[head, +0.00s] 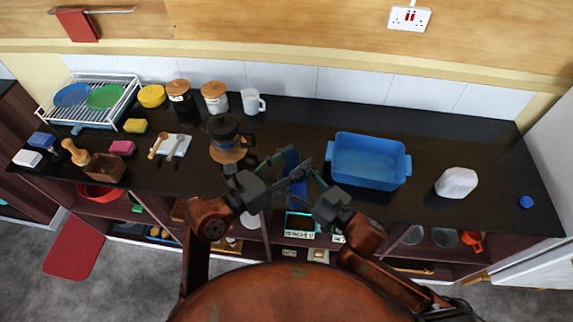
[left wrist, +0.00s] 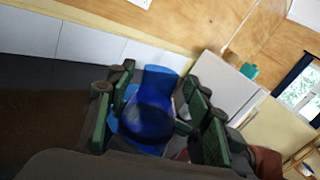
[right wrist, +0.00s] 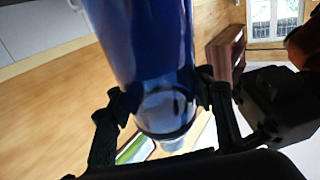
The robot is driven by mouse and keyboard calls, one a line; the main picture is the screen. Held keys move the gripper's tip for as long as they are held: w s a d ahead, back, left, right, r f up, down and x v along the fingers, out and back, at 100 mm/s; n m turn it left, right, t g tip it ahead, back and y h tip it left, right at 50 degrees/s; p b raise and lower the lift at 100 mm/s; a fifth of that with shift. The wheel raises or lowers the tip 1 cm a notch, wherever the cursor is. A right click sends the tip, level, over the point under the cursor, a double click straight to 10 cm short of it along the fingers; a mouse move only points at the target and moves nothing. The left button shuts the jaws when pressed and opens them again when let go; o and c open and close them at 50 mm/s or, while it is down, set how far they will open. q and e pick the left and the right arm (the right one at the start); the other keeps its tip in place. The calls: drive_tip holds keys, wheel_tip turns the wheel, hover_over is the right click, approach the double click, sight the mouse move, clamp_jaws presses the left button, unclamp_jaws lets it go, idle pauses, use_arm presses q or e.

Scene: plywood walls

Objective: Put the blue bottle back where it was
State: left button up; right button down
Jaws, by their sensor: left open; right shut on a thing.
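The blue bottle (head: 294,168) is held in the air near the counter's front edge, in the middle of the head view. My right gripper (head: 308,172) is shut on it. In the right wrist view the fingers (right wrist: 163,95) close on the bottle (right wrist: 145,40) near its clear, narrower end. My left gripper (head: 268,170) is open, close beside the bottle on the left. In the left wrist view the rounded dark blue bottle (left wrist: 150,118) shows between its open fingers (left wrist: 158,85); I cannot tell whether they touch it.
A blue tub (head: 368,178) stands right of the grippers, and a coffee maker (head: 228,150) stands to their left. A white object (head: 457,182) and a small blue disc (head: 526,202) lie farther right. Canisters (head: 215,98) and a white mug (head: 252,102) stand behind. Open shelves are below the counter.

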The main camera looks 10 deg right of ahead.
use_arm(q)
drive_tip(key=shift+d, duration=0.1)
drive_tip(key=shift+c, duration=0.2)
clamp_jaws()
drive_tip(key=shift+r, duration=0.1)
use_arm(e)
drive_tip(key=c, duration=1.4)
unclamp_jaws()
drive_tip(key=o, duration=0.5)
drive_tip(key=shift+o, duration=0.2)
drive_tip(key=shift+s, duration=0.1)
